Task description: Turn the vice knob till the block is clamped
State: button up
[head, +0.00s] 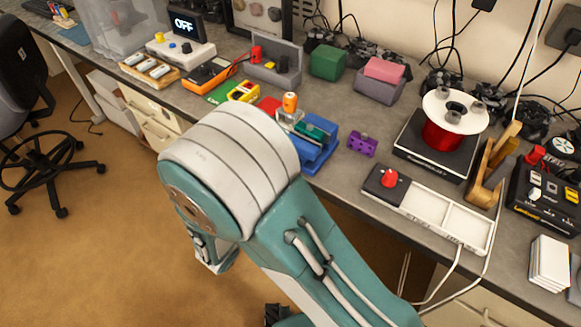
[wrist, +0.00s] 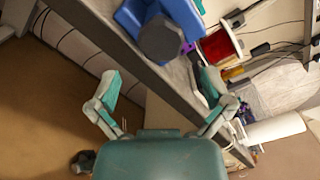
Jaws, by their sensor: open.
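The blue vice (head: 318,158) stands near the front edge of the bench in the head view, partly hidden by my arm. A teal piece (head: 314,131) shows at its top; I cannot tell whether this is the block or part of the vice. In the wrist view the blue vice (wrist: 131,17) is at the top, with a dark grey faceted knob (wrist: 161,39) facing me. My gripper (wrist: 160,97) is open and empty, its fingers wide apart, with the knob beyond them and not touched. In the head view my gripper (head: 210,252) is mostly hidden below my arm.
An orange-topped piece (head: 290,103) stands by the vice, and a purple block (head: 362,144) lies to its right. A white tray with a red knob (head: 389,178) and a red spool (head: 442,134) are farther right. The bench edge (wrist: 110,32) crosses the wrist view; open floor lies before it.

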jog(key=x, duration=0.6)
jog(key=shift+w, duration=0.15)
jog(key=shift+c, duration=0.3)
jog(key=c, duration=1)
